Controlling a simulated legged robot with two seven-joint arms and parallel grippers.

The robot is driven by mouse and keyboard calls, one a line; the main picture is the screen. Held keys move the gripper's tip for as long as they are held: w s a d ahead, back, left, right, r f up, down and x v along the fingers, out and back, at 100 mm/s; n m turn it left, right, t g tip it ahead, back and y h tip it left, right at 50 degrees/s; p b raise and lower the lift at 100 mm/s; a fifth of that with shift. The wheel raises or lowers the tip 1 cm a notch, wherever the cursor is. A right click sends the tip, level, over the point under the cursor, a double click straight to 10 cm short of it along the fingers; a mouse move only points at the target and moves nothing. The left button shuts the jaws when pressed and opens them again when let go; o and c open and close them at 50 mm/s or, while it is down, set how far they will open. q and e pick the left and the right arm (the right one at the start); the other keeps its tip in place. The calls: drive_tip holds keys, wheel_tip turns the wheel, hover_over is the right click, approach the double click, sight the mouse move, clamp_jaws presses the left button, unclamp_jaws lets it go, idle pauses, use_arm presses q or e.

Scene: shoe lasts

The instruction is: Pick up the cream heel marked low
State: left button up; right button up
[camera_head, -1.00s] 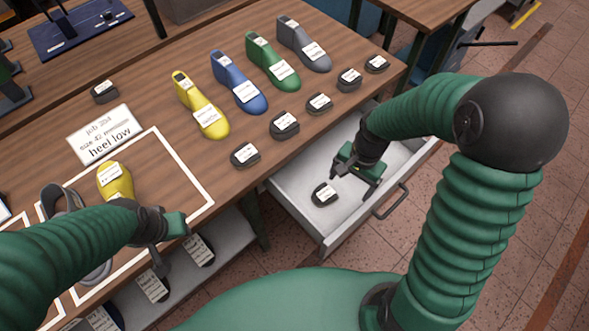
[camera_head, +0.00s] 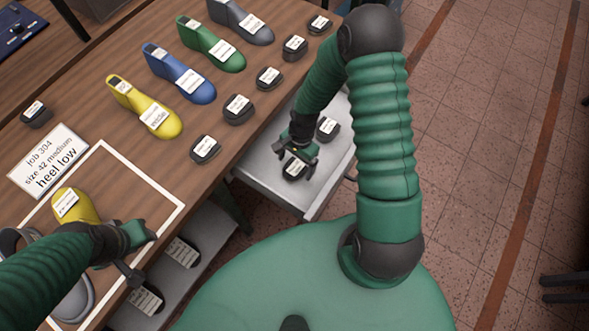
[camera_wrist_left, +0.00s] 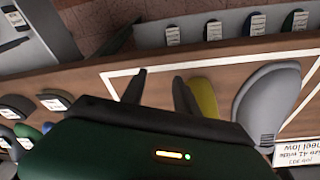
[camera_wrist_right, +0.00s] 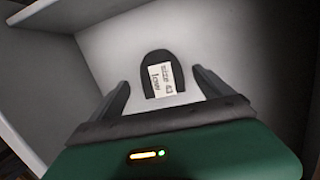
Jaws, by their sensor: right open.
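A dark heel with a white label that seems to read "low" (camera_wrist_right: 153,88) lies in the drawer, between and just beyond my right gripper's fingertips. In the head view this heel (camera_head: 293,171) is partly under my right gripper (camera_head: 299,156), which is open, empty and above it. Whether the fingers touch it is unclear. I see no clearly cream heel; those in view look dark. My left gripper (camera_head: 147,256) is open and empty beside the yellow last (camera_head: 72,206) on the table. The left wrist view shows a gap between its fingers (camera_wrist_left: 158,88).
A second dark heel (camera_head: 327,129) lies farther back in the open white drawer (camera_head: 262,175). Several dark heels and coloured lasts (camera_head: 180,72) stand on the wooden table (camera_head: 95,85). A sign (camera_head: 48,160) reads "heel low". A shelf (camera_head: 205,240) sits below the table.

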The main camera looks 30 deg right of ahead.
sight(293, 171)
drive_tip(key=shift+s+a+f, duration=0.1)
drive_tip(key=shift+a+f, duration=0.1)
drive_tip(key=shift+f, duration=0.65)
drive_tip(key=shift+w+a+f, duration=0.1)
drive_tip(key=shift+w+f, duration=0.1)
drive_tip(key=shift+f, duration=0.25)
drive_tip(key=shift+r, duration=0.15)
drive_tip(key=c, duration=1.5)
